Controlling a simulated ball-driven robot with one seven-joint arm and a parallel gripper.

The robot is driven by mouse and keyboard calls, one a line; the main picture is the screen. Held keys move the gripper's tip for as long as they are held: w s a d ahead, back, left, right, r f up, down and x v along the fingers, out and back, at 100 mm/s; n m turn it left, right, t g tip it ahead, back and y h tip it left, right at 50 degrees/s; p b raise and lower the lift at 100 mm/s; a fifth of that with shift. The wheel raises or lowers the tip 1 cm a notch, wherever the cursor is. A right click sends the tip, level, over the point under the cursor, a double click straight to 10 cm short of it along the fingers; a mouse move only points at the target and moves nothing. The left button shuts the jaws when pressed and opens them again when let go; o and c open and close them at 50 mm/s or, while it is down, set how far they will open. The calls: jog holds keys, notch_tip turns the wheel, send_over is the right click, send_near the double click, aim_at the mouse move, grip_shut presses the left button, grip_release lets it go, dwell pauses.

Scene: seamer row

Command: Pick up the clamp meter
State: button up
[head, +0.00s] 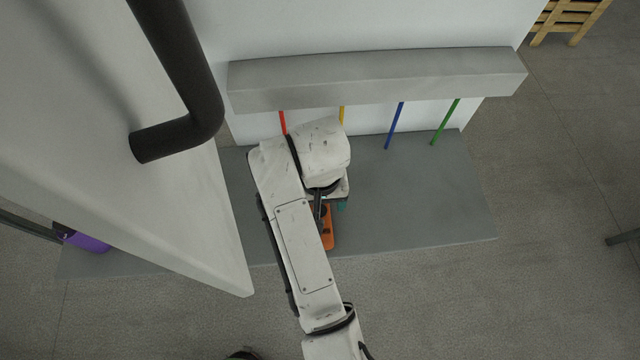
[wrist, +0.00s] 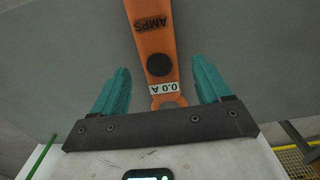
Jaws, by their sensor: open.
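The clamp meter (head: 327,228) is orange and lies on the grey shelf (head: 420,200), partly hidden by my arm in the head view. In the wrist view the clamp meter (wrist: 157,50) shows the word AMPS, a black round knob, a white 0.0 A label and a ring-shaped end. My gripper (wrist: 158,88) has two teal fingers, open, one on each side of the meter's ring end and label, with gaps on both sides. In the head view only a bit of teal of my gripper (head: 341,206) shows beside the meter.
A grey box-like beam (head: 380,78) runs above the shelf, with red, yellow, blue (head: 394,126) and green (head: 445,122) rods below it. A pale wall panel (head: 120,150) with a dark pipe (head: 180,70) stands at left. A purple object (head: 85,241) lies beyond it. The shelf's right part is clear.

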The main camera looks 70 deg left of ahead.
jog(key=shift+f, duration=1.1)
jog(key=c, duration=1.3)
